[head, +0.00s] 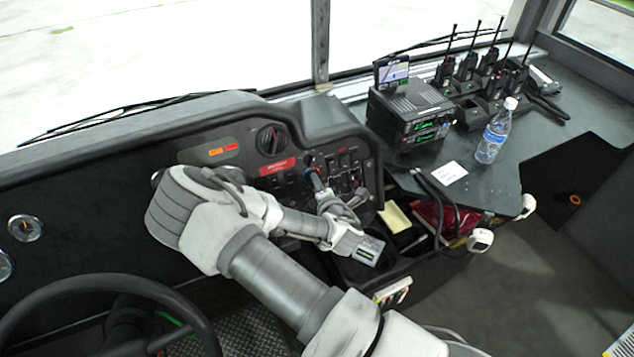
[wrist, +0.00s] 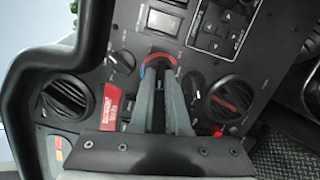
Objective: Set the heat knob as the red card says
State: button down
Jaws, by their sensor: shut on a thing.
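The heat knob sits on the dash panel. Its red and blue ring (wrist: 158,57) shows in the wrist view, and part of the ring (head: 309,170) shows in the head view. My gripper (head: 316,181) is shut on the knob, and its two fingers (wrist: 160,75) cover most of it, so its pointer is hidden. A red card (head: 278,166) with small print lies on the panel left of the knob. It also shows in the wrist view (wrist: 111,102); its print is too small to read.
A round vent (head: 270,139) is above the red card. Switches (head: 347,172) sit right of the knob. The steering wheel (head: 98,281) is at lower left.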

jog(key=m, duration=0.4)
jog(key=shift+r+g, duration=0.15)
jog(key=shift+g, duration=0.15)
jog(key=m, duration=0.3)
jog(key=shift+w+m+g+b, duration=0.1)
jog(key=shift+m+g+b, duration=0.2)
jog(key=shift+b, duration=0.1)
jog(key=m+b, duration=0.1)
jog(key=m, duration=0.2)
jog(key=shift+d+b, duration=0.1)
jog(key=shift+b, duration=0.2)
jog(key=m+g+b, duration=0.1)
jog(key=m+b, duration=0.1)
jog(key=m, duration=0.2)
jog(key=shift+w+y+b, duration=0.1)
jog(key=shift+y+b, duration=0.2)
jog(key=shift+b, duration=0.1)
jog(key=m+b, duration=0.1)
jog(key=m, duration=0.2)
jog(key=m+y+b, duration=0.1)
jog(key=m, duration=0.2)
jog(key=shift+d+g, duration=0.2)
jog(key=shift+g, duration=0.1)
jog(key=m+y, duration=0.1)
jog(key=m, duration=0.3)
jog(key=shift+m, duration=0.4)
